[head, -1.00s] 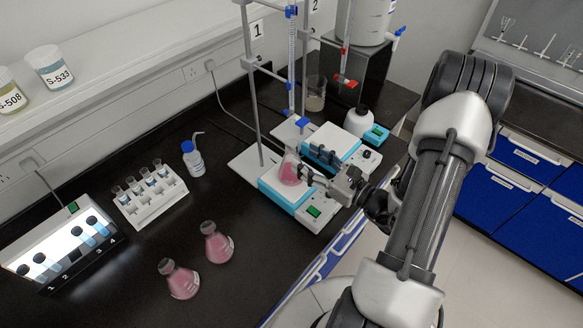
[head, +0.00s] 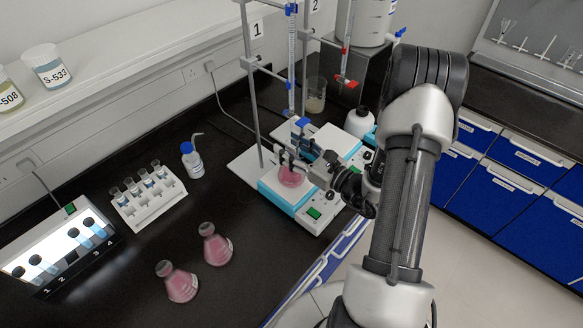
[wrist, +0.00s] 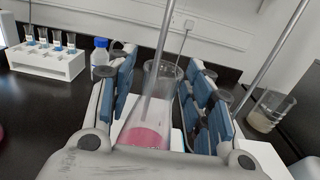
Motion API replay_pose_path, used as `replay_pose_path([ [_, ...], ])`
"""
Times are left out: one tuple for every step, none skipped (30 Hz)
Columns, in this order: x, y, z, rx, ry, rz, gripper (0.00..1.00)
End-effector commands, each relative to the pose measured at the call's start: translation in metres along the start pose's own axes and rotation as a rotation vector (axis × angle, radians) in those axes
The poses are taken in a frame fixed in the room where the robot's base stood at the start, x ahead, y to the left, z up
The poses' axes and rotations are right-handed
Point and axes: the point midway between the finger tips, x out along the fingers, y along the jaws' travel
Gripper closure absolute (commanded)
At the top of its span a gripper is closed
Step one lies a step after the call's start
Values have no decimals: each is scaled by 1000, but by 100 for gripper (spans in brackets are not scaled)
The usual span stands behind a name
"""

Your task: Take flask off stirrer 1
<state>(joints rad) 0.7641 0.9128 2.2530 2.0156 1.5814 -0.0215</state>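The flask (head: 291,179) with pink liquid stands upright on stirrer 1 (head: 272,190), a white and light-blue plate under the stand by the "1" sign. My gripper (head: 288,158) is at the flask's upper part, which it partly hides in the head view. In the wrist view, the flask (wrist: 150,125) is between my gripper's two blue-padded fingers (wrist: 160,95). The fingers are spread, with a gap showing on the left of the neck. Contact on the right side is hard to tell.
A burette (head: 291,70) on a stand rises just behind the flask. Stirrer 2 (head: 338,142) is close behind on the right. Two more pink flasks (head: 215,245) (head: 178,284), a vial rack (head: 150,205) and a wash bottle (head: 192,162) stand to the left. Dark bench lies clear between them.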

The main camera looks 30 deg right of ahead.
Motion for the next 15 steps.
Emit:
replay_pose_path([
  [0,0,0,0,0,0,59],
  [0,0,0,0,0,0,61],
  [0,0,0,0,0,0,64],
  [0,0,0,0,0,0,66],
  [0,0,0,0,0,0,68],
  [0,0,0,0,0,0,70],
  [0,0,0,0,0,0,72],
  [0,0,0,0,0,0,74],
  [0,0,0,0,0,0,77],
  [0,0,0,0,0,0,79],
  [0,0,0,0,0,0,81],
  [0,0,0,0,0,0,84],
  [0,0,0,0,0,0,86],
  [0,0,0,0,0,0,88],
  [0,0,0,0,0,0,90],
])
